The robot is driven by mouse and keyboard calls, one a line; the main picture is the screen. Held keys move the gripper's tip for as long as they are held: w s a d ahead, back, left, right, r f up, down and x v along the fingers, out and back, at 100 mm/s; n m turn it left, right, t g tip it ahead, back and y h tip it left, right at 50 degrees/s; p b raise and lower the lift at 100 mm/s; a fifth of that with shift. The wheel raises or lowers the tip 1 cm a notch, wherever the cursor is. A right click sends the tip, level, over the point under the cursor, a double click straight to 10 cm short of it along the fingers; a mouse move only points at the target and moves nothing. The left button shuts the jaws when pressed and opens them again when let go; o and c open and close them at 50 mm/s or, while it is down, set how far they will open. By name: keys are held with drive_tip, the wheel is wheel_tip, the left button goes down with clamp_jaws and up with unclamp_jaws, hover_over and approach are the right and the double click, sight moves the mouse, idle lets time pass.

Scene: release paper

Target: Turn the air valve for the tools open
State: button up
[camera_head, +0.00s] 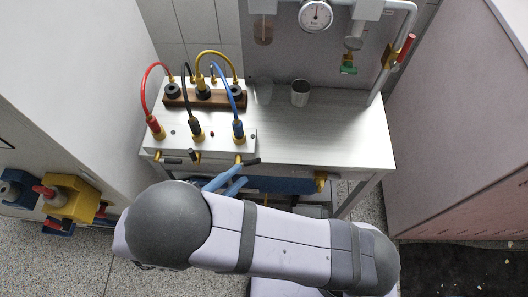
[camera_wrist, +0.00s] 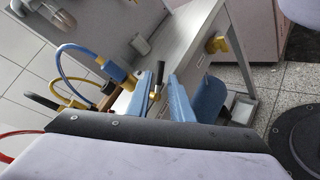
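A pale manifold box (camera_head: 213,143) on the bench carries red, black and blue hose fittings along its top. Small brass valves with black levers sit on its front face: a left one (camera_head: 160,155), a middle one (camera_head: 194,156) and a right one (camera_head: 241,160) below the blue fitting. Labels are not readable, so I cannot tell which serves the tools. My gripper (camera_head: 236,178) has blue fingers parted, just in front of the right valve. In the wrist view, that valve's black lever (camera_wrist: 159,76) stands at the fingertips (camera_wrist: 162,85); contact is unclear.
A brown block (camera_head: 190,103) with hose ends stands behind the box. A grey cup (camera_head: 300,93), a gauge (camera_head: 316,15) and a red-handled pipe valve (camera_head: 404,48) are further back. A yellow unit (camera_head: 72,196) juts from the left cabinet. The bench top's right side is clear.

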drive_tip(key=shift+w+d, duration=0.1)
drive_tip(key=p+x, duration=0.2)
drive_tip(key=x, duration=0.9)
drive_tip(key=shift+w+d, duration=0.25)
drive_tip(key=shift+c, duration=0.7)
clamp_jaws()
